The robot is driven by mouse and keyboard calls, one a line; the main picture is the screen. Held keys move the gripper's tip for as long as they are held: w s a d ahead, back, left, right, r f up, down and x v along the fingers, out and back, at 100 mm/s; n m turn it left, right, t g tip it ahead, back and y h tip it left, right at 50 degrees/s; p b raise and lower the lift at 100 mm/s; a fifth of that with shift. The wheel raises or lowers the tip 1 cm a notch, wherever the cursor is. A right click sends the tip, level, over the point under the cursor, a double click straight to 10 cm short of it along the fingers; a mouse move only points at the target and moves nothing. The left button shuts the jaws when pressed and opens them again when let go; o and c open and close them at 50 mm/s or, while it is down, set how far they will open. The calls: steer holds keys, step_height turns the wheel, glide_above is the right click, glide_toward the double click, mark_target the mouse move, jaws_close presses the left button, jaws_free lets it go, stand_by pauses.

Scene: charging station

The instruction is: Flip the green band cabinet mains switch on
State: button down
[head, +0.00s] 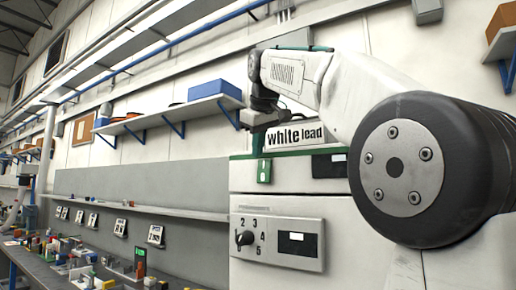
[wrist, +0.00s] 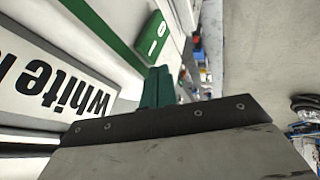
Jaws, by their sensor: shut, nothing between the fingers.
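The cabinet (head: 238,178) stands right of centre in the head view, with a green band (head: 300,153) near its top. A green mains switch plate (head: 264,171) with a small pale mark sits at the band's left end. It also shows in the wrist view (wrist: 152,35), beyond the fingertips; its lever position is too small to tell. My gripper (head: 258,143) is just above the switch in the head view. In the wrist view my gripper's green fingers (wrist: 157,82) are together, empty, and appear apart from the switch.
A "white lead" sign (head: 295,136) stands close beside my gripper. Below the switch are a numbered dial knob (head: 245,238) and a small display (head: 297,243). A shelf with a blue box (head: 214,89) is at left, above a cluttered workbench (head: 60,270).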

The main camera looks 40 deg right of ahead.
steer(key=a+v, duration=0.1)
steer(key=v, duration=1.1)
steer(key=shift+a, duration=0.3)
steer(key=shift+w+f, duration=0.1)
steer(key=shift+w, duration=0.1)
steer(key=w+f+m, duration=0.1)
steer(key=w+f, duration=0.3)
steer(key=f, duration=0.2)
steer(key=s+a+f+m+g+y, duration=0.1)
steer(key=s+a+f+m+g, duration=0.15)
steer(key=f, duration=1.45)
steer(key=s+a+f+g+y, duration=0.1)
steer(key=s+a+f, duration=0.3)
steer(key=s+f, duration=0.8)
steer(key=s+a+f+g+y, duration=0.1)
steer(key=s+a+f, duration=0.3)
steer(key=s+f, duration=0.8)
step_height(320, 180, down, 7)
steer(key=shift+a+n+g, duration=0.2)
steer(key=shift+n+g, duration=0.15)
